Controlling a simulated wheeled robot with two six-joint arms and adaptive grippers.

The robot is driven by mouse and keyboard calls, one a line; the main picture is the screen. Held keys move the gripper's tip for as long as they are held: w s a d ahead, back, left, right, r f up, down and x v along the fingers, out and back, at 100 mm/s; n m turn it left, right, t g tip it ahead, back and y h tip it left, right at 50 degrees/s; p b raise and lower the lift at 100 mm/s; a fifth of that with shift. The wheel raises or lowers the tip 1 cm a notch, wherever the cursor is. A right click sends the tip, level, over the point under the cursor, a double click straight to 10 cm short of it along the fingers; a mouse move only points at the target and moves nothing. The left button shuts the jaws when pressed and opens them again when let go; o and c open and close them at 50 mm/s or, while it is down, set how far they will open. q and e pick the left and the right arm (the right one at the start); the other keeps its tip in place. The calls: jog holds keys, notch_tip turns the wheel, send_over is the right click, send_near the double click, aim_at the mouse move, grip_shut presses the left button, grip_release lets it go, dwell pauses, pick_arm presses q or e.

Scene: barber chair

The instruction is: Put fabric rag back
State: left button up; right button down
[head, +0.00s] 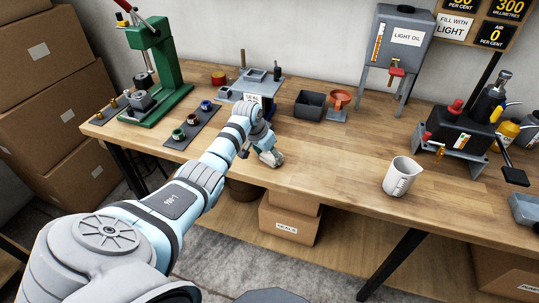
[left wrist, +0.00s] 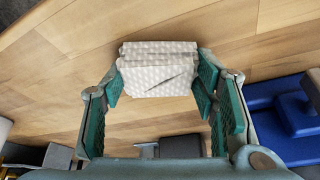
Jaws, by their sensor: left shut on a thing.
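The fabric rag (left wrist: 158,70) is a folded, pale, textured pad in the left wrist view. My left gripper (left wrist: 160,84) is shut on it, with green finger pads against its two sides. In the head view my left gripper (head: 268,155) is low over the front part of the wooden workbench (head: 330,165), near its front edge. The rag is largely hidden there by the gripper. I cannot tell whether the rag touches the bench top. My right gripper is not in view.
A dark strip with small rings (head: 192,130) lies left. A white measuring jug (head: 401,176) stands right. Bench between gripper and jug is clear.

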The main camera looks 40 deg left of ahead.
pick_arm(q)
jog(key=shift+a+f, duration=0.1)
jog(key=o, duration=1)
jog(key=shift+r, duration=0.25)
jog(key=p+v, duration=0.2)
jog(key=v, duration=1)
jog(key=shift+p, duration=0.35)
jog(key=shift+f, duration=0.1)
